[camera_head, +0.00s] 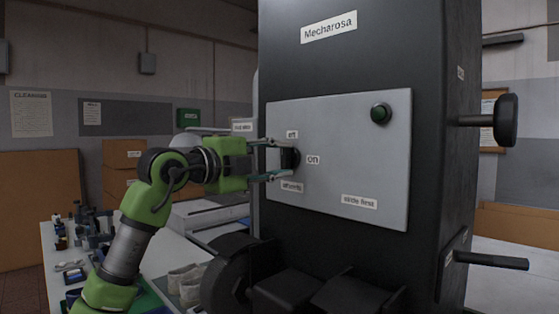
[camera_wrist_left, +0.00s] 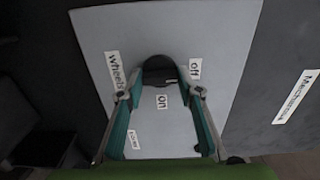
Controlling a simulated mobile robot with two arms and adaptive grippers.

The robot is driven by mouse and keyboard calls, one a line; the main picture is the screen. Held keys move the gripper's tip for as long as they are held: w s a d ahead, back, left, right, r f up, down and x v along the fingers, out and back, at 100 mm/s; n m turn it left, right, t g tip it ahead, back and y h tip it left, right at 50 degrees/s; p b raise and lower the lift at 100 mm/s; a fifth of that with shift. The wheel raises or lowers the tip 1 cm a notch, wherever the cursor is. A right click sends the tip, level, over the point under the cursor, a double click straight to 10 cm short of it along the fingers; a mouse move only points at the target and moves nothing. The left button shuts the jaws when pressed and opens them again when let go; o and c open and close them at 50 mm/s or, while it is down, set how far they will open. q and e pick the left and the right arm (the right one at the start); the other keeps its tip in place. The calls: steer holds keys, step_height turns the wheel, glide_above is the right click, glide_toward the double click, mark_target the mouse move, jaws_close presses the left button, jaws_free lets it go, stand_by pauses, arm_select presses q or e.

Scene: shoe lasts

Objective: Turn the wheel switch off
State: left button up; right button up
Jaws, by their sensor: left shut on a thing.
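The wheel switch (camera_head: 290,159) is a small black knob on the grey panel (camera_head: 362,150) of the tall black machine. An "off" label sits above it, "on" to its right and "wheels" below it. My left gripper (camera_head: 284,159) reaches in from the left, with one finger above and one below the knob, shut on it. In the left wrist view the dark knob (camera_wrist_left: 159,70) shows between and beyond the gripper's fingertips (camera_wrist_left: 160,92); the fingers partly cover its sides. Which label the knob points to cannot be told. My right gripper is not in view.
A black handle (camera_head: 505,120) and a lever (camera_head: 490,260) stick out at the right. A table with shoe lasts (camera_head: 78,225) stands at the left.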

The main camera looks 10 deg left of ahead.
arm_select(q)
steer(key=o, duration=1.1)
steer(key=shift+a, duration=0.1)
steer(key=v, duration=1.2)
